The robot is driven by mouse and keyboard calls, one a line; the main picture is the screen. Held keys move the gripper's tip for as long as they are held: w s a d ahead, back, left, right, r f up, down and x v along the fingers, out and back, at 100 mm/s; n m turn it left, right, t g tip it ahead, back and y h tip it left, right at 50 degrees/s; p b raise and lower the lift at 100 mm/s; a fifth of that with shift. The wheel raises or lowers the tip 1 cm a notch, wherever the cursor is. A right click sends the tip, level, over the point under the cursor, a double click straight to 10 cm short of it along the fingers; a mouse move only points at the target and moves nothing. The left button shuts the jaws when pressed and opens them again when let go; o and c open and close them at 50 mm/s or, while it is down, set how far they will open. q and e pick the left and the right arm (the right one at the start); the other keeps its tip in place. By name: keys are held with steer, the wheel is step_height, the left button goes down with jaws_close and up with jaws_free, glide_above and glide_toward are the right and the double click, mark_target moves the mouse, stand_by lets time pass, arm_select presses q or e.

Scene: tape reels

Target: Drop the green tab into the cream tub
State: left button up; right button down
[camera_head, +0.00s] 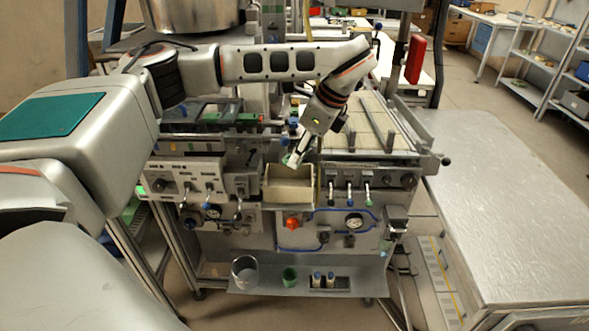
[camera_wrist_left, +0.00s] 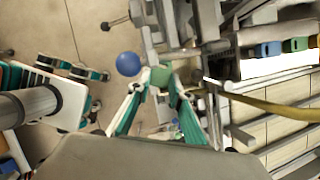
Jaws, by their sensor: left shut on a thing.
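My left gripper (camera_head: 292,160) reaches in from the left and points down over the back part of the cream tub (camera_head: 288,196), close above its rim. The tub is an open box set in the front of the machine. In the left wrist view, the fingertips of my left gripper (camera_wrist_left: 160,82) are closed on the green tab (camera_wrist_left: 160,76), a small green block. In the head view the tab is too small to make out clearly at the fingertips. I cannot make out the tub in the wrist view. My right gripper is not in view.
Levers (camera_head: 350,185) and an orange-red knob (camera_head: 292,223) stick out beside and below the tub. A bare metal table (camera_head: 510,200) is at the right.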

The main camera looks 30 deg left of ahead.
arm_select(q)
steer(key=shift+w+a, duration=0.25)
steer(key=shift+a, duration=0.7)
steer(key=f, duration=0.2)
steer(key=shift+d+f, duration=0.2)
steer(key=shift+f, duration=0.3)
step_height(320, 180, down, 4)
steer(key=shift+r+p, duration=0.2)
steer(key=shift+p, duration=0.4)
steer(key=shift+w+a+f, duration=0.1)
steer(key=shift+a+f, duration=0.05)
steer(key=shift+f, duration=0.15)
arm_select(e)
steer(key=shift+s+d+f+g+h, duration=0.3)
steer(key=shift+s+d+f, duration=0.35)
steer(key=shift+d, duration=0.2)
